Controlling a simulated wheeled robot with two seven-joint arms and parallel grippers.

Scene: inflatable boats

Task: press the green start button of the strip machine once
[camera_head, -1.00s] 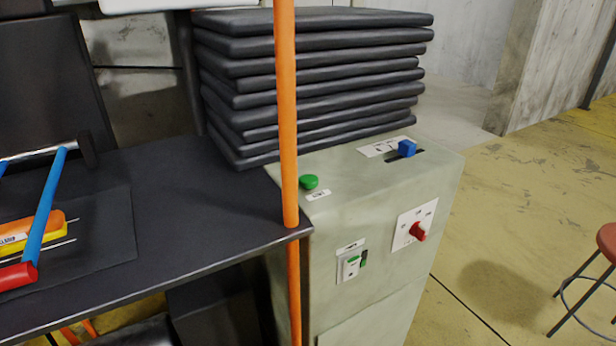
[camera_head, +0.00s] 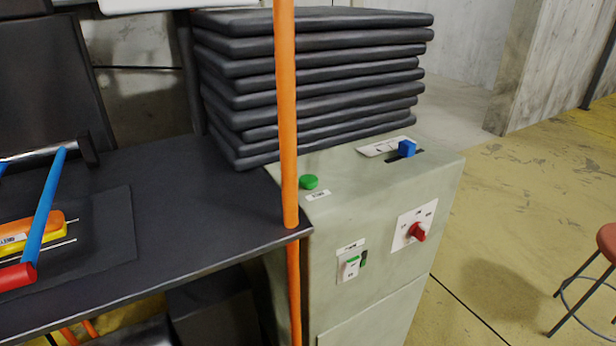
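The strip machine (camera_head: 385,200) is a pale grey-green cabinet right of the dark table. Its green start button (camera_head: 308,182) is a round knob on the top face near the front left corner, with a small white label in front of it. A blue slider knob (camera_head: 406,148) sits in a slot at the back right of the top. A red rotary knob (camera_head: 417,232) and a small switch with green parts (camera_head: 351,267) are on the front face. Neither of my grippers is in view.
An orange post (camera_head: 287,110) stands just left of the green button. A stack of dark slabs (camera_head: 315,75) rises behind it. The dark table (camera_head: 200,215) holds a blue-handled tool (camera_head: 44,205) and orange-yellow items (camera_head: 30,232). A red stool (camera_head: 607,240) stands at right on open floor.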

